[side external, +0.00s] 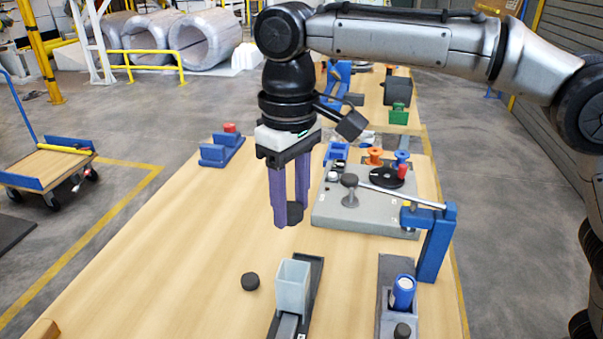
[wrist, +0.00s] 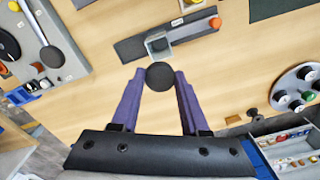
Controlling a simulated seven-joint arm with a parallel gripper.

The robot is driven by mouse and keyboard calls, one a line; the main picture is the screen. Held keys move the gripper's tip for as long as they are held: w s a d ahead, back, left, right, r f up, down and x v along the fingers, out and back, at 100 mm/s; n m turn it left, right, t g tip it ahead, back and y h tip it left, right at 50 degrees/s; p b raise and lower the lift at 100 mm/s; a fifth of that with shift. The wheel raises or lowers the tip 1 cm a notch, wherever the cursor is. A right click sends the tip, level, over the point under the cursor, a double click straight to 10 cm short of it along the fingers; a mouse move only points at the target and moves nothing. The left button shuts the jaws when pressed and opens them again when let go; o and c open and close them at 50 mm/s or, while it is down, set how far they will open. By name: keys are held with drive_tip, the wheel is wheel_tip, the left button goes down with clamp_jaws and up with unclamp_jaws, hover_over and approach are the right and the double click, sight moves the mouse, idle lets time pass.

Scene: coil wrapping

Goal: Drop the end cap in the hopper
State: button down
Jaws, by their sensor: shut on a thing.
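The end cap (side external: 295,213) is a black round disc held between the tips of my gripper's purple fingers. My gripper (side external: 290,214) is shut on it, pointing down above the table. The cap also shows in the wrist view (wrist: 160,76) between the fingertips. The hopper (side external: 292,288) is a pale grey open-topped box on a dark base, below and nearer the camera than the cap in the side view.
Another black cap (side external: 250,281) lies on the table left of the hopper. A blue post with an arm (side external: 437,240) and a blue cylinder (side external: 403,291) stand to the right. A grey winding station (side external: 335,211) is behind. The table's left side is mostly clear.

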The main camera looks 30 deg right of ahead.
drive_tip(key=shift+f, duration=5.8)
drive_tip(key=shift+c, duration=1.6)
unclamp_jaws()
wheel_tip(320, 180, up, 14)
drive_tip(key=shift+f, duration=0.1)
drive_tip(key=shift+d, duration=0.1)
